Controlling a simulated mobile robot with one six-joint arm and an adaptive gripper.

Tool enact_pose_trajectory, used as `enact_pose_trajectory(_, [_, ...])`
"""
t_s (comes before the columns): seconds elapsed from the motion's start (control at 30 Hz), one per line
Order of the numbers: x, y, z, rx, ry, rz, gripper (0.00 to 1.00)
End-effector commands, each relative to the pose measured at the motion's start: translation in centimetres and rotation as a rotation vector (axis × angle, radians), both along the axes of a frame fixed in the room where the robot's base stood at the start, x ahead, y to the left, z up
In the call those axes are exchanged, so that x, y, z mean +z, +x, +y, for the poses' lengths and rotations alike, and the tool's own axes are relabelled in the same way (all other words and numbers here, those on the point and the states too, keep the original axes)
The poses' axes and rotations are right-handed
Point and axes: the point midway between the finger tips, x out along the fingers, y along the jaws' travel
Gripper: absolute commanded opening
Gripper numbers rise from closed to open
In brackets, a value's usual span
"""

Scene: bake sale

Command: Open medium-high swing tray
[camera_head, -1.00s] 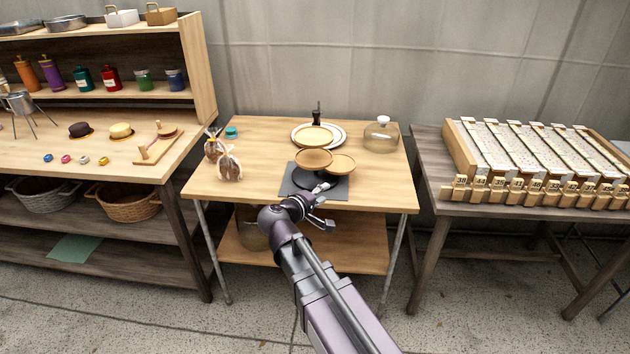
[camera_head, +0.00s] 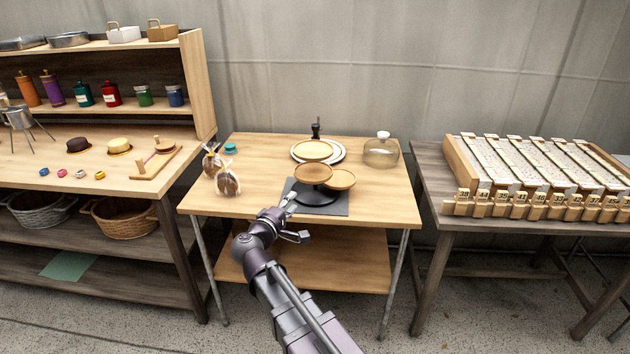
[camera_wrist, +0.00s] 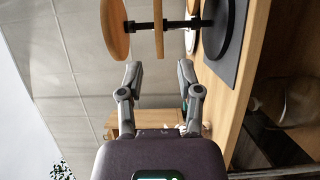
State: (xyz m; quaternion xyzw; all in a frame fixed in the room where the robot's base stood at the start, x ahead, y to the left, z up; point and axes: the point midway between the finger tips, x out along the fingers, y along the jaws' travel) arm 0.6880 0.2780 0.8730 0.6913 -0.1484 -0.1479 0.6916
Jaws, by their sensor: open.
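The swing-tray stand has a black round base (camera_head: 318,196) and round wooden trays on a dark post. I cannot tell which is the medium-high one. The wrist view is turned sideways: it shows two trays edge-on, one farther left (camera_wrist: 115,28) and one nearer the base (camera_wrist: 158,30). My gripper (camera_head: 297,219) is open and empty at the table's front edge, before the stand. In the wrist view its fingers (camera_wrist: 158,70) are apart from the trays.
The stand is on a dark mat (camera_head: 337,207) on a wooden table (camera_head: 385,203). Wrapped treats (camera_head: 228,182) stand left, a glass dome (camera_head: 381,153) back right. A shelf unit (camera_head: 203,95) flanks the table left; a grey table (camera_head: 425,165) is right.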

Motion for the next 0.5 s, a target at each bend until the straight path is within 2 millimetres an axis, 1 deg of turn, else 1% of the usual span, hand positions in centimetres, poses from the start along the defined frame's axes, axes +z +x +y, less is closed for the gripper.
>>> enact_pose_trajectory(0.27, [0.0, 2.8, -1.1, -0.001, 0.000, 0.000, 0.46])
enact_pose_trajectory(0.5, [0.0, 6.1, -2.6, -0.002, 0.000, 0.001, 0.46])
